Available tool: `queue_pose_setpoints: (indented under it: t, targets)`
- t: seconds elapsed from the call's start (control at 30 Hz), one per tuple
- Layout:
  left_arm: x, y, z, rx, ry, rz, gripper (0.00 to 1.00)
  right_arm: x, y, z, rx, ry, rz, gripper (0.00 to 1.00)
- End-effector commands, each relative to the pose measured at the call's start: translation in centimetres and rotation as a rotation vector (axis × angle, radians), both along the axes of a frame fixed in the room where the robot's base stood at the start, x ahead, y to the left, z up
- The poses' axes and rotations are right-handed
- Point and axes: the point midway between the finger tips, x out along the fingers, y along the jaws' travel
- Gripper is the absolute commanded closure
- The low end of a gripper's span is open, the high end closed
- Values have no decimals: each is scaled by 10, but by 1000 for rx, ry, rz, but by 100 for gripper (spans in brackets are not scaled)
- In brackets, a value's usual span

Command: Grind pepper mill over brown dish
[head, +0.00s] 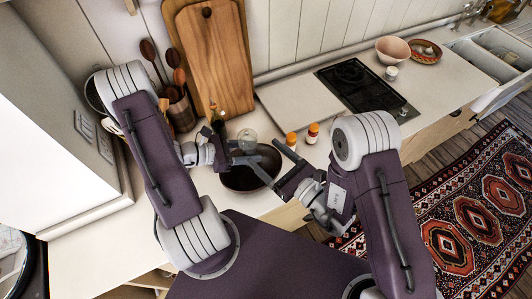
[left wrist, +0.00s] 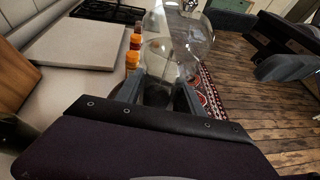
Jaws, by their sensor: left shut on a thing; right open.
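The brown dish (head: 240,182) is a dark round bowl on the counter below my two grippers, which partly cover it. My left gripper (head: 243,153) is shut on a clear glass object, which I take to be the pepper mill (head: 247,138), held above the far side of the dish. In the left wrist view the clear mill (left wrist: 172,45) stands up beyond the fingers (left wrist: 158,95); its lower part is hidden. My right gripper (head: 268,160) is open and empty, its fingers over the right side of the dish and apart from the mill.
Two orange-capped bottles (head: 313,133) stand right of the dish. Cutting boards (head: 213,55) and a crock of wooden spoons (head: 180,112) stand at the back left. A black hob (head: 360,88), a pink bowl (head: 393,50) and a patterned bowl (head: 425,52) are farther right. A pale board (head: 290,105) lies behind.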

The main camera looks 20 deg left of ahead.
Motion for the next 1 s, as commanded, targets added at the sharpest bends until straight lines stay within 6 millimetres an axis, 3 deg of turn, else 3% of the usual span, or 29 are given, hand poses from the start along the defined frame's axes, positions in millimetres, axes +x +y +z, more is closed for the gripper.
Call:
queue_pose_setpoints:
  t: [0.17,0.33,0.6,0.77,1.0]
  targets:
    - [0,0,0,-1,-1,0,96,19,6,8,60,23,147,23]
    - [0,0,0,-1,-1,0,96,32,-3,5,29,12,317,23]
    - [0,0,0,-1,-1,0,96,34,-8,0,-9,4,387,23]
    - [0,0,0,-1,-1,0,96,34,18,0,-10,3,391,23]
    - [0,0,0,-1,-1,0,96,37,76,0,-8,2,389,23]
